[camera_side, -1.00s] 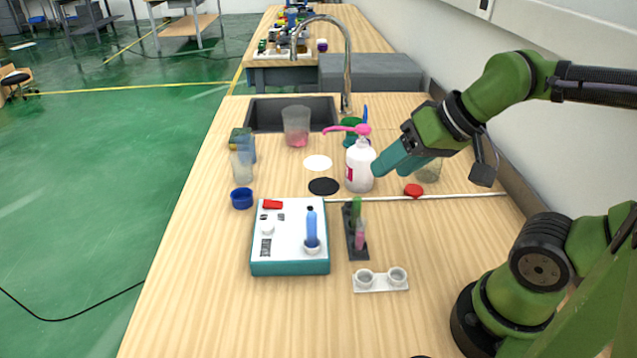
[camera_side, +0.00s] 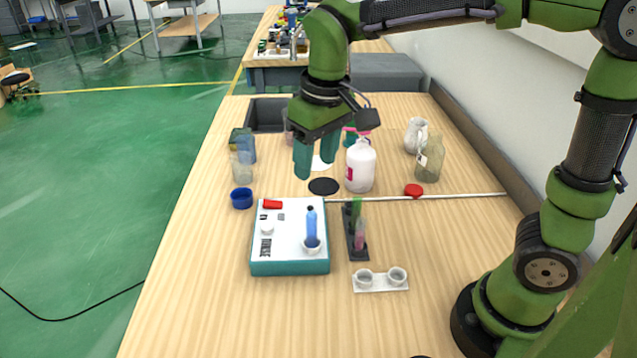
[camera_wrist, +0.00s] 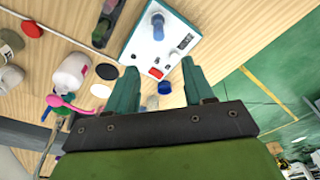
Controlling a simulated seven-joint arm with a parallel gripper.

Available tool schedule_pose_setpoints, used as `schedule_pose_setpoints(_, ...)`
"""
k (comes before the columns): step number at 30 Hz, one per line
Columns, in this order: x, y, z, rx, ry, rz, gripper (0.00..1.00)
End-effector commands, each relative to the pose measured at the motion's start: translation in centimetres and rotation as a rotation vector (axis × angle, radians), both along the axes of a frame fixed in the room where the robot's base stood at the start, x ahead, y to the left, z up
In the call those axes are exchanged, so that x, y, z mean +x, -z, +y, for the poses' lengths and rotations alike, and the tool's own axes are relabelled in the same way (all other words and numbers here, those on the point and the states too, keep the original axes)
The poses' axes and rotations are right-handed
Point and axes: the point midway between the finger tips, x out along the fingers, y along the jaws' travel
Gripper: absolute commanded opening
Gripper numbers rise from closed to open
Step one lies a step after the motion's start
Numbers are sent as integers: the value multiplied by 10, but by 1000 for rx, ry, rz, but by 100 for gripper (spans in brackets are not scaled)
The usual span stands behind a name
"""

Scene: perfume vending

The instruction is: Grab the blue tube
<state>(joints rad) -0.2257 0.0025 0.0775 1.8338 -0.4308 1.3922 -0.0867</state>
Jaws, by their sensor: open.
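The blue tube (camera_side: 311,226) stands upright in the round holder on top of the white and teal device (camera_side: 290,268). It has a dark tip. In the wrist view the blue tube (camera_wrist: 158,27) shows near the top, on the device's white face. My gripper (camera_side: 315,172) is above the table, behind and above the tube, with its teal fingers pointing down. In the wrist view my gripper (camera_wrist: 160,72) has its two fingers apart with nothing held between them. The fingers are clear of the tube.
A dark rack (camera_side: 356,248) with green and pink tubes stands right of the device. A white two-cup holder (camera_side: 381,281) is in front. A blue cup (camera_side: 241,198) is at left. The front table area is clear.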

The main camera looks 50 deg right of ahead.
Motion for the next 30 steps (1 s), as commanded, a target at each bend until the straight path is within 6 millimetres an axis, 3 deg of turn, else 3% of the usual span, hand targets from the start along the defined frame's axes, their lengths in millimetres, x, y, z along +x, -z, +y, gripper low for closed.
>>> schedule_pose_setpoints(2, -1, -2, -2, -10, 4, 5, 52)
schedule_pose_setpoints(5, -2, 11, -3, -11, 4, 18, 52)
schedule_pose_setpoints(18, 8, 99, -2, -9, 4, 16, 52)
schedule_pose_setpoints(26, 10, 118, -2, -8, 4, 14, 52)
schedule_pose_setpoints(30, 11, 140, 0, -8, 5, 17, 52)
